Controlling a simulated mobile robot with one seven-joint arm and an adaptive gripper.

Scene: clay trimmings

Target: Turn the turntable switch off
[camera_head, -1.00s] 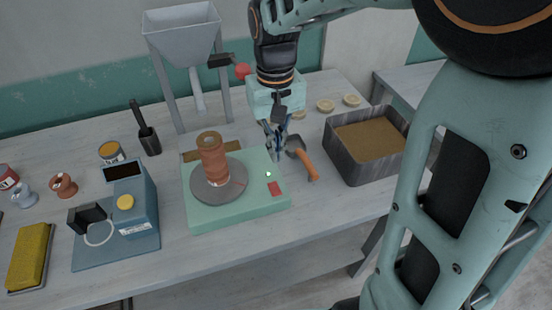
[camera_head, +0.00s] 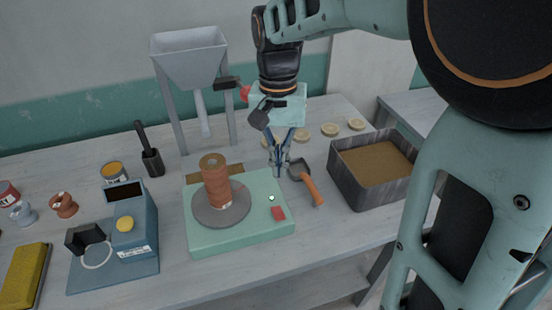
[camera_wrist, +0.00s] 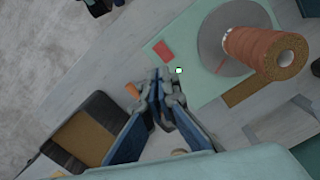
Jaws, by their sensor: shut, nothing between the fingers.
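The turntable (camera_head: 240,235) is a pale green box with a grey round wheel (camera_head: 232,214) carrying a brown ridged clay cylinder (camera_head: 216,184). A red rectangular switch (camera_head: 278,213) sits on its top near the front right corner, with a small bright whitish-green light (camera_head: 271,198) behind it. In the wrist view the switch (camera_wrist: 164,50) and light (camera_wrist: 179,70) lie just beyond my fingertips. My gripper (camera_head: 279,168) is shut and empty, near the turntable's back right corner, behind the switch. It also shows in the wrist view (camera_wrist: 164,76). I cannot tell its height above the table.
A scoop with an orange handle (camera_head: 313,189) lies right of the turntable, close to my gripper. A grey bin of brown material (camera_head: 342,181) stands farther right. A grey hopper (camera_head: 188,62) stands behind, and a blue scale (camera_head: 133,235) to the left.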

